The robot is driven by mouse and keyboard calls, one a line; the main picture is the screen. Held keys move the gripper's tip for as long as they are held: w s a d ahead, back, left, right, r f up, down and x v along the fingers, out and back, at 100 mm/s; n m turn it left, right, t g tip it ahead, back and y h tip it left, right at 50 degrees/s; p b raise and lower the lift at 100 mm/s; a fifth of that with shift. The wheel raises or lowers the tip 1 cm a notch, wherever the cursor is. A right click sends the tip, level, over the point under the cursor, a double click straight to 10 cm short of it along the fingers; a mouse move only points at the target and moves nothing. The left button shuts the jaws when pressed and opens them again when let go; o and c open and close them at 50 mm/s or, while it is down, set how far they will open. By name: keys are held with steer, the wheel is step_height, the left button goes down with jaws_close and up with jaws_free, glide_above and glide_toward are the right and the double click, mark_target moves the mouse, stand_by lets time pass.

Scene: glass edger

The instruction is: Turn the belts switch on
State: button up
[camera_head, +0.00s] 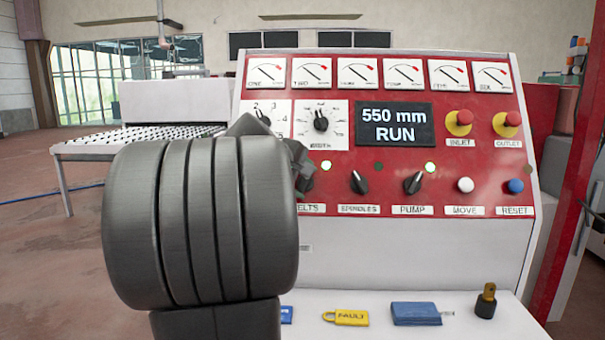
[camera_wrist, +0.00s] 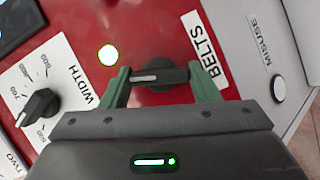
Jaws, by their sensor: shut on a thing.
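The black belts switch (camera_wrist: 160,76) sits between my gripper's green fingers in the wrist view, beside the BELTS label (camera_wrist: 203,50). My gripper (camera_wrist: 163,84) is shut on its handle. The handle's white mark lies on the side away from the label. A round lamp (camera_wrist: 108,55) near the switch glows green. In the head view my arm and gripper hide most of the switch and the start of its label (camera_head: 311,209). The belts lamp (camera_head: 326,167) is pale and bright there.
The spindles switch (camera_head: 358,183) points up-left and the pump switch (camera_head: 413,183) up-right. The width dial (camera_wrist: 38,104) is close to my gripper. The display (camera_head: 396,125) reads 550 mm RUN. A padlock (camera_head: 346,317) and a blue item (camera_head: 415,313) lie on the ledge below.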

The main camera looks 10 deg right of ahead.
steer(key=shift+m+g+p, duration=0.3)
steer(key=shift+m+p, duration=0.05)
steer(key=shift+m, duration=0.25)
steer(key=shift+y, duration=0.4)
steer(key=o, duration=1)
steer(key=v, duration=1.3)
steer(key=shift+s+a+r, duration=0.2)
steer(key=shift+s+a, duration=0.05)
steer(key=shift+s, duration=0.05)
steer(key=x, duration=1.4)
steer(key=shift+r, duration=0.1)
